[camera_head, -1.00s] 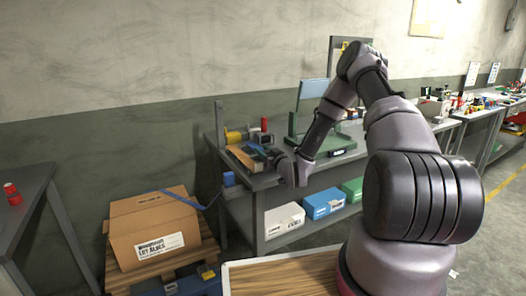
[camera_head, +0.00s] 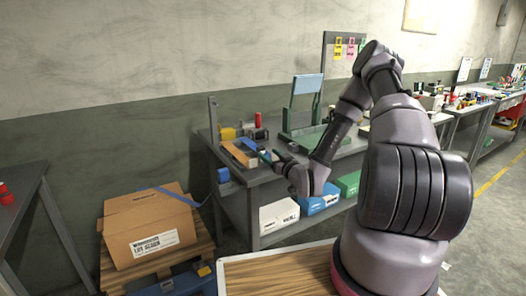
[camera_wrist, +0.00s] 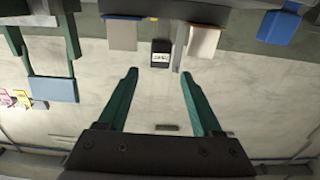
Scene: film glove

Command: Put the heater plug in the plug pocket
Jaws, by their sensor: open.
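My gripper (camera_wrist: 158,73) shows in the wrist view as two green fingers spread apart with nothing between them. In the head view my gripper (camera_head: 268,156) is at the front left of the grey workbench (camera_head: 262,184), beside an orange-brown sloped holder (camera_head: 239,153). In the wrist view a small black block with a white label (camera_wrist: 160,55) lies beyond the fingertips, between two pale upright pieces. I cannot tell whether it is the heater plug or the plug pocket. Neither can be picked out surely in the head view.
A yellow part (camera_head: 228,133) and a red cylinder (camera_head: 258,119) stand behind the holder. A green stand (camera_head: 304,100) is to the right. Boxes fill the lower shelf.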

